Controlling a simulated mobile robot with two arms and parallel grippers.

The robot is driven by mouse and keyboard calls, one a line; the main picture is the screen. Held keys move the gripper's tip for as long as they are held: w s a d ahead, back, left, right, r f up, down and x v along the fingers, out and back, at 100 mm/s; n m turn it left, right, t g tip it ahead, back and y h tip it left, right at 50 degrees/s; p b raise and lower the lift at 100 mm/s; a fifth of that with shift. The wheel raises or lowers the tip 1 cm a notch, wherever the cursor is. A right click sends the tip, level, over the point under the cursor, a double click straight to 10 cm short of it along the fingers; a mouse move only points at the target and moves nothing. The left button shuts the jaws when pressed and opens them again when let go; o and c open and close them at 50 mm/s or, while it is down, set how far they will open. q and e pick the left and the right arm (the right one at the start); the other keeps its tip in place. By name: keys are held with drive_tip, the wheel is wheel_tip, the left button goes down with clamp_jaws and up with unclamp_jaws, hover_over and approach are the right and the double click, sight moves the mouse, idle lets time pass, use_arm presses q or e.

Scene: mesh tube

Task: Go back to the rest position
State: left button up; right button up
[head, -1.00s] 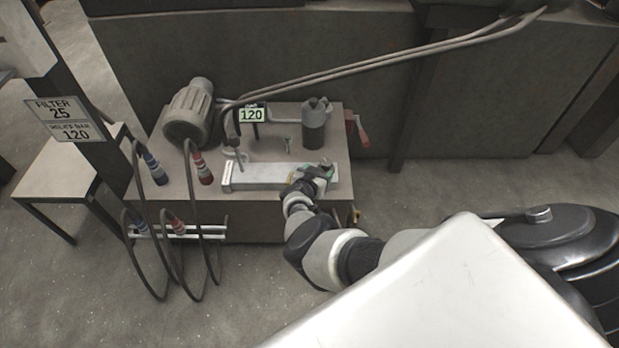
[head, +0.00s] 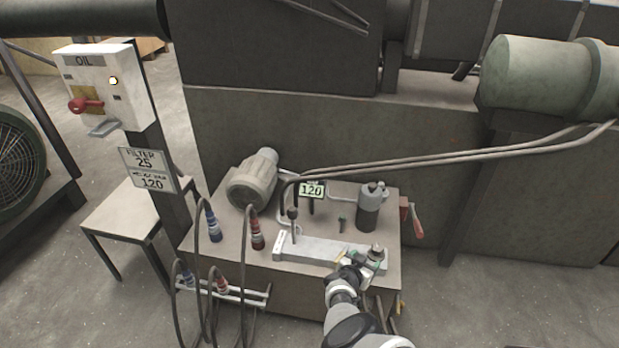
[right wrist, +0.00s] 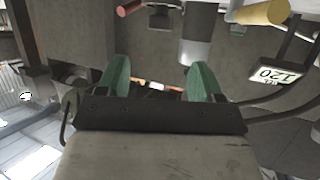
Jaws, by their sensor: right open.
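My right gripper (head: 366,264) is at the right end of the long grey metal block on the bench in the head view. In the right wrist view its two green fingers (right wrist: 160,80) stand wide apart with nothing between them. The head view is too small to tell whether the gripper touches the block (head: 318,250). My left gripper is in neither view.
The bench (head: 225,232) carries a motor (head: 252,180), a dark cylinder (head: 368,212), a "120" display (head: 312,190) and hose connectors (head: 257,235). A red-handled lever (head: 416,222) juts out at its right. Hoses hang in front. Floor at right (head: 500,290) is clear.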

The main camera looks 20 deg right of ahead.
drive_tip(key=s+a+f+n+g+y, duration=0.1)
drive_tip(key=s+a+f+n+y, duration=0.25)
drive_tip(key=s+f, duration=0.4)
drive_tip(key=s+a+f+n+g+y, duration=0.1)
drive_tip(key=s+a+f+n+y, duration=0.3)
drive_tip(key=s, duration=0.7)
drive_tip(key=s+a+f+n+g+y, duration=0.1)
drive_tip(key=s+a+f+n+y, duration=0.2)
drive_tip(key=s+f, duration=0.55)
drive_tip(key=s+a+f+n+g, duration=0.1)
drive_tip(key=s+a+g, duration=0.1)
drive_tip(key=s, duration=0.6)
drive_tip(key=s+a+f+n+g, duration=0.1)
drive_tip(key=s+a+n, duration=0.1)
drive_tip(key=s, duration=0.5)
use_arm(q)
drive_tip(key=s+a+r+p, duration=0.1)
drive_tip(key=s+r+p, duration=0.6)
drive_tip(key=p, duration=0.5)
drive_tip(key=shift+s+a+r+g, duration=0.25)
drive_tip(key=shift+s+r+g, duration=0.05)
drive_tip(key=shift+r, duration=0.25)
use_arm(e)
drive_tip(key=s+d+r+g, duration=0.1)
drive_tip(key=s+r, duration=0.7)
drive_tip(key=shift+d, duration=0.4)
drive_tip(key=shift+y, duration=0.25)
